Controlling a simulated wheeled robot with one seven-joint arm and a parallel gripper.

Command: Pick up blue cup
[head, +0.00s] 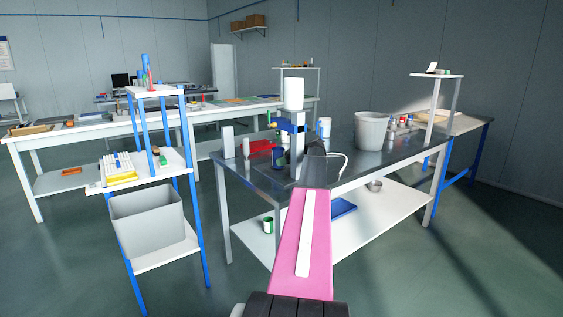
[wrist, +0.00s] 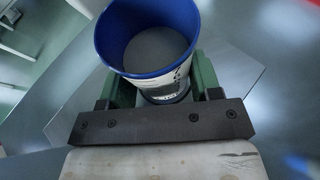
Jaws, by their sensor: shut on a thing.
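The blue cup (wrist: 150,58) has a blue rim and inner wall, a pale grey inside bottom and a white printed outside. In the wrist view it sits between the two green fingers of my gripper (wrist: 162,88), which is shut on it. It looks upright, with its opening toward the camera. In the head view a small white cup with blue (head: 324,128) shows just beyond the end of my pink arm and looks like the same cup. My fingers are hidden there by the arm. I cannot tell whether the cup's base touches the table.
The dark metal table (head: 350,163) carries a large grey bucket (head: 371,130) to the right. A stand with a white cylinder (head: 293,94), a red item (head: 261,147) and a dark blue cup (head: 278,157) are to the left. A blue-legged shelf (head: 152,167) stands further left.

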